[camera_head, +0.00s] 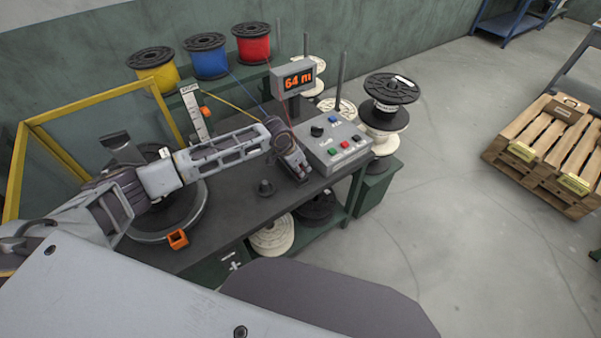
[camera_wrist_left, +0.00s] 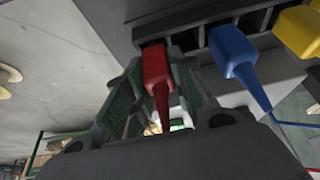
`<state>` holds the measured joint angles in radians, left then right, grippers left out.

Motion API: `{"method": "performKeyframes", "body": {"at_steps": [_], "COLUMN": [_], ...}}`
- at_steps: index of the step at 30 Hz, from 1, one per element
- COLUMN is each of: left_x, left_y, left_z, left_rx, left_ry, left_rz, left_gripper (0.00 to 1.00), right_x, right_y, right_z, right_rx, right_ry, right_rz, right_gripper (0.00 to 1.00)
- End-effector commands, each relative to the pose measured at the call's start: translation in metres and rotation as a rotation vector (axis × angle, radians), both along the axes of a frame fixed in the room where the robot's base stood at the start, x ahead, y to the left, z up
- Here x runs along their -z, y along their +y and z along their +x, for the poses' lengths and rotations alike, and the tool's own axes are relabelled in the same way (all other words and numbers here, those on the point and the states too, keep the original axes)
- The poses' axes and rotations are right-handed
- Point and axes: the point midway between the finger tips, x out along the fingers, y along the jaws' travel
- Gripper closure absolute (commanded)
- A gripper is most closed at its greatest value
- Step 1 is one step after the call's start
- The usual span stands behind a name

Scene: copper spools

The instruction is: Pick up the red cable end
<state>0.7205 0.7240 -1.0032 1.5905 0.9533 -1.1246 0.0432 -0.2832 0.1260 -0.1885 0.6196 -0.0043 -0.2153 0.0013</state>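The red cable end (camera_wrist_left: 158,70) sits at a slot of a grey holder (camera_wrist_left: 150,28) in the left wrist view, its narrow tail toward the hand. My left gripper (camera_wrist_left: 159,75) has one finger on each side of it, with little or no gap at the tips; whether they press on it I cannot tell. The blue cable end (camera_wrist_left: 232,52) and yellow cable end (camera_wrist_left: 300,30) are beside it to the right. In the head view my left gripper (camera_head: 300,172) is low by the counter box and hides the cable end. My right gripper is not in view.
The counter box (camera_head: 335,148) with a "64 m" display (camera_head: 293,78) stands right of the gripper on the dark bench (camera_head: 235,205). Yellow (camera_head: 155,72), blue (camera_head: 208,60) and red (camera_head: 252,45) spools stand behind. A small black knob-like part (camera_head: 265,188) is in front.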

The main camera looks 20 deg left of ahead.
Motion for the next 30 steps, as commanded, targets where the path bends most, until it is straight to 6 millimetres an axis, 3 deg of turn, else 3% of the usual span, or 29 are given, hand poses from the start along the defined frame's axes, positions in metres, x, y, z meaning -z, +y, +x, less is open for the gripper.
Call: {"method": "performKeyframes", "body": {"at_steps": [1, 4, 17, 30], "left_x": [0.0, 0.0, -0.008, -0.066], "left_y": [0.0, 0.0, 0.0, 0.0], "left_z": [0.0, 0.0, 0.0, 0.001], "left_rx": [0.0, 0.0, 0.0, 0.0], "left_ry": [0.0, 0.0, -0.001, -0.003], "left_rz": [0.0, 0.0, -0.001, -0.001], "left_gripper": [0.87, 1.0, 1.0, 1.0], "right_x": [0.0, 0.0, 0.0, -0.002], "right_y": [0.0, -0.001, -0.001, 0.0], "right_z": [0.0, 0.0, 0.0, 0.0], "right_rx": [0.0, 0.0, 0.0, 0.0], "right_ry": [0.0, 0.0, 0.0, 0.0], "right_rz": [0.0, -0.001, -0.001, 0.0], "right_gripper": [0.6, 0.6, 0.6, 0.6]}}
